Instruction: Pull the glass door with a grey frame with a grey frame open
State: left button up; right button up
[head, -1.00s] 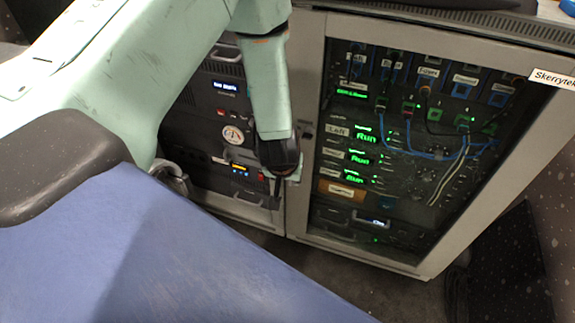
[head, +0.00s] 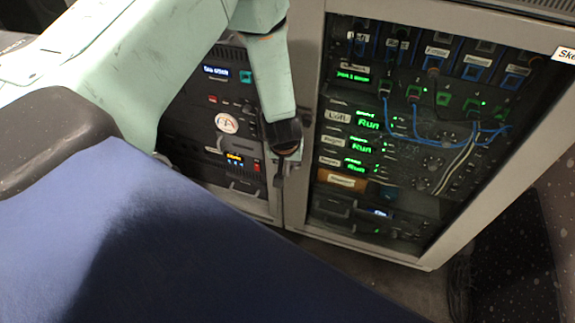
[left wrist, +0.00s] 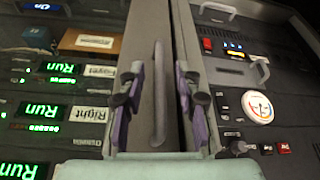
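The glass door (head: 440,120) with the wide grey frame (head: 303,120) fronts the right-hand rack in the head view and looks shut. Green "Run" displays show through its glass. In the left wrist view its upright grey bar handle (left wrist: 158,95) stands on the grey frame (left wrist: 143,30), beside the seam. My left gripper (head: 283,145) is at the left edge of this door. In the left wrist view the left gripper (left wrist: 157,88) is open, with purple-padded fingers on either side of the handle and gaps on both sides. My right gripper is not in view.
A neighbouring rack (head: 220,125) with a round gauge stands to the left. It also shows at the right of the left wrist view (left wrist: 235,75). Dark floor (head: 350,265) lies in front of the cabinet. A dark object (head: 510,250) stands at the right.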

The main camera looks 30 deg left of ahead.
pick_arm(q)
jog(key=shift+w+a+f, duration=0.1)
jog(key=shift+w+f, duration=0.1)
jog(key=shift+f, duration=0.35)
jog(key=shift+w, duration=0.1)
jog(key=shift+c, duration=0.5)
grip_shut()
